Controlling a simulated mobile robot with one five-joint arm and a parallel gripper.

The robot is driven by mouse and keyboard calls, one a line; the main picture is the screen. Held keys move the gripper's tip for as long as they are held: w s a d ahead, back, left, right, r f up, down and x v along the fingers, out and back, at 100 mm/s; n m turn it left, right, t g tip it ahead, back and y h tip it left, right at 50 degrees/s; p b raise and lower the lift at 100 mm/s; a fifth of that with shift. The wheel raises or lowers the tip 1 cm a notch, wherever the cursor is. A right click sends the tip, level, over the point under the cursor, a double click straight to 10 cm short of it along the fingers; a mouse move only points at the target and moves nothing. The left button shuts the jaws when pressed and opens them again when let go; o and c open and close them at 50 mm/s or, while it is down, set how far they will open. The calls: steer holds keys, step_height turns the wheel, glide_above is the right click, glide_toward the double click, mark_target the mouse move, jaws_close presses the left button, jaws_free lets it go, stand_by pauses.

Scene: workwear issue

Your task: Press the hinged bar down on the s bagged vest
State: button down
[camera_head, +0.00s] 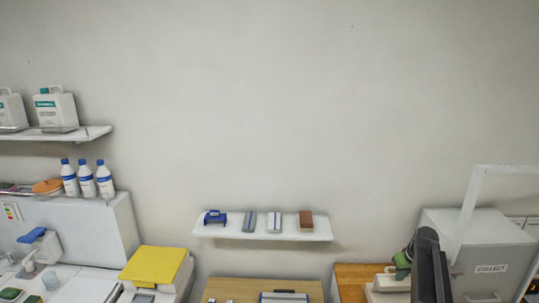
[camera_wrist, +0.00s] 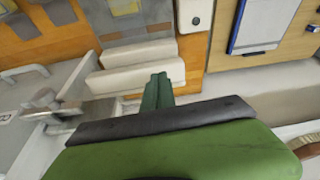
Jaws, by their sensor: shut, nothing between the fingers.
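My gripper (camera_wrist: 157,92) shows in the wrist view as green fingers closed together, with nothing between them. The fingertips are over or against a white two-part device (camera_wrist: 135,77); I cannot tell whether they touch it. Its long white upper part (camera_wrist: 140,52) looks like the hinged bar, and I cannot tell how far down it is. A grey flat item (camera_wrist: 130,30) lies beyond it, possibly the bagged vest, with no readable size. In the head view my gripper (camera_head: 403,261) is at the lower right, beside a white device (camera_head: 384,285) on the orange-brown counter.
A grey box marked COLLECT (camera_head: 490,267) stands right of my arm, with a white frame (camera_head: 470,215) before it. A wall shelf (camera_head: 262,232) holds small items. A blue-edged board (camera_wrist: 257,25) lies on the wooden surface. A metal fitting (camera_wrist: 45,108) is left of my gripper.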

steer(key=s+a+f+n+b, duration=0.1)
steer(key=a+f+b, duration=0.3)
steer(key=a, duration=0.4)
steer(key=s+a+f+n+g+b, duration=0.1)
steer(key=a+f+b, duration=0.35)
steer(key=a, duration=0.25)
steer(key=s+a+f+n+b, duration=0.1)
steer(key=s+a+f+b, duration=0.1)
steer(key=a+f+b, duration=0.45)
steer(key=s+a+f+g+b, duration=0.1)
steer(key=s+a+f+b, duration=0.15)
steer(key=s+a, duration=0.65)
steer(key=s+m+g+p, duration=0.1)
steer(key=s+m, duration=0.1)
steer(key=s, duration=0.4)
steer(key=shift+s+a+f+m+g, duration=0.2)
steer(key=shift+a+m+g, duration=0.1)
steer(key=shift+a+m, duration=0.15)
steer(key=c, duration=2.1)
jaws_free()
steer(key=shift+w, duration=0.1)
steer(key=shift+c, duration=0.2)
steer(key=o, duration=0.4)
steer(key=shift+o, duration=0.2)
